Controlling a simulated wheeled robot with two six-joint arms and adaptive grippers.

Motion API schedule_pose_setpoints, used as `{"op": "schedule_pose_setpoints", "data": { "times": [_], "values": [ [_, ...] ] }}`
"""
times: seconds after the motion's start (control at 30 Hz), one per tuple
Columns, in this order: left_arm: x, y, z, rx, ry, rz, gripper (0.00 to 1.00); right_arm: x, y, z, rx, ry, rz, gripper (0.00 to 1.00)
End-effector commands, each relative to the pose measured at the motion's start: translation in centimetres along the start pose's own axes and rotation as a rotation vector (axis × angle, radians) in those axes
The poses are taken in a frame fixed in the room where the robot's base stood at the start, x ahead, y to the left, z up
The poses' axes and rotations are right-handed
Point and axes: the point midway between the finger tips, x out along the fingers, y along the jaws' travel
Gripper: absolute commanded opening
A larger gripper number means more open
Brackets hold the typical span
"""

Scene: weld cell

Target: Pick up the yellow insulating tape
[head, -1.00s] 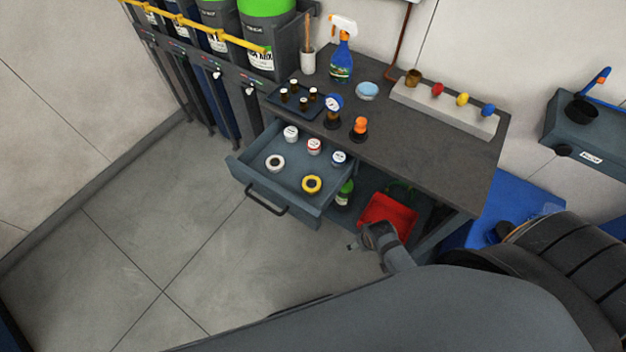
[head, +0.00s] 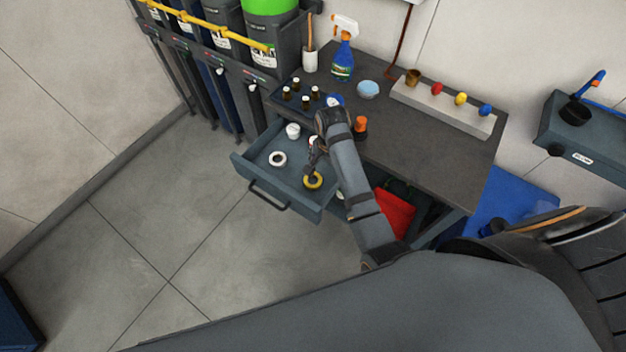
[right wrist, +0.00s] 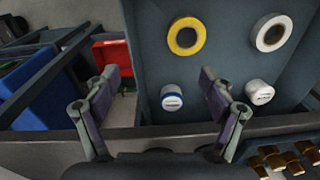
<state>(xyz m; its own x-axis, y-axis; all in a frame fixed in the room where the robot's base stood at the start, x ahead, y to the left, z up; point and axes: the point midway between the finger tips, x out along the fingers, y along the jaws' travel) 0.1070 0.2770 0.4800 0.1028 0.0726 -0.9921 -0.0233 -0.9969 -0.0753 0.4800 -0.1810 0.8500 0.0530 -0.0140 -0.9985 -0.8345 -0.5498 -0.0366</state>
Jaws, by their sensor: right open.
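The yellow insulating tape (head: 312,181) is a ring lying flat in the open drawer (head: 243,168), near its front right corner. In the right wrist view the yellow tape (right wrist: 186,36) shows whole at the top middle. My right gripper (head: 310,168) is over the drawer, just behind the tape in the head view, and hides part of its rim. In the right wrist view my right gripper (right wrist: 165,88) is open and empty, and the tape lies beyond its fingertips, with a gap between. My left gripper is not in view.
The drawer also holds a white tape roll (head: 278,159) and white-lidded jars (right wrist: 172,97). The worktop (head: 430,128) above carries a spray bottle (head: 343,55) and a tray of small bottles (head: 290,99). A red bin (head: 396,212) stands below.

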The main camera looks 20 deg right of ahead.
Motion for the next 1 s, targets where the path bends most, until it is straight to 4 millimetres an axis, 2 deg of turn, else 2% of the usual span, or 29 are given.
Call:
{"op": "schedule_pose_setpoints", "data": {
  "times": [0.03, 0.1, 0.2, 0.37, 0.6, 0.87, 1.0],
  "values": [
    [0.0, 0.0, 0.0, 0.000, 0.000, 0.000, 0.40, -0.5, -1.8, 0.1, 0.055, -0.015, 0.008, 0.83],
    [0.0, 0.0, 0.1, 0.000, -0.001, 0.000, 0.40, -0.9, -3.3, 0.4, 0.124, -0.030, 0.026, 0.83],
    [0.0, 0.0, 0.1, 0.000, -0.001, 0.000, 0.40, -1.3, -4.3, 0.6, 0.174, -0.038, 0.039, 0.83],
    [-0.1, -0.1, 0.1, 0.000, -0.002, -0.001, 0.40, -0.8, -4.3, 0.7, 0.184, -0.039, 0.044, 0.83],
    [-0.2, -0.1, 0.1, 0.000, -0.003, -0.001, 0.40, 3.2, -4.2, 0.8, 0.182, -0.038, 0.044, 0.83],
    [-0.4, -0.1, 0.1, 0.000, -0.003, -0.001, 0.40, 4.4, -4.2, 1.0, 0.181, -0.038, 0.042, 0.83],
    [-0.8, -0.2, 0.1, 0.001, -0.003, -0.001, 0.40, 6.7, -4.4, 1.6, 0.181, -0.040, 0.044, 0.83]
  ]
}}
